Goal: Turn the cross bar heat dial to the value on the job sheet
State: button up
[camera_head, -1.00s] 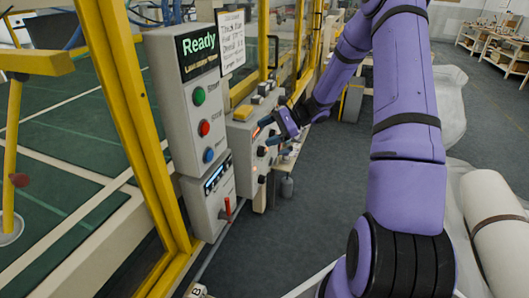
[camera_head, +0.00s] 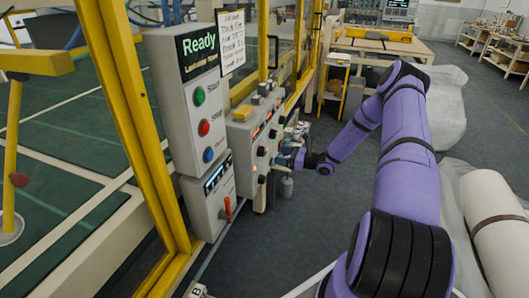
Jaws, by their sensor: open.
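A grey control box (camera_head: 238,145) with several black dials and small lit displays is fixed to the machine's side, left of centre. Its dial labels are too small to read, so I cannot tell which is the cross bar heat dial. The handwritten job sheet (camera_head: 231,42) hangs above, beside the Ready panel; I cannot make out its value. My gripper (camera_head: 284,151) is open, just right of the control box at about dial height. It appears apart from the dials. The box's right part is partly hard to see behind small objects and my fingers.
The Ready panel (camera_head: 181,110) has green, red and blue buttons. Below it is a box with a red lever (camera_head: 226,207). Yellow posts (camera_head: 133,110) frame the machine. A wrapped roll (camera_head: 497,225) lies at right. The grey floor (camera_head: 310,220) between is clear.

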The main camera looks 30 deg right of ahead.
aim_at(265, 151)
jog(key=x, duration=0.8)
jog(key=c, duration=0.9)
jog(key=shift+m, duration=0.4)
jog(key=m, duration=0.6)
jog(key=shift+w+d, duration=0.1)
jog(key=shift+d, duration=0.05)
jog(key=m, duration=0.6)
jog(key=shift+d+f+m, duration=0.1)
jog(key=shift+m, duration=0.3)
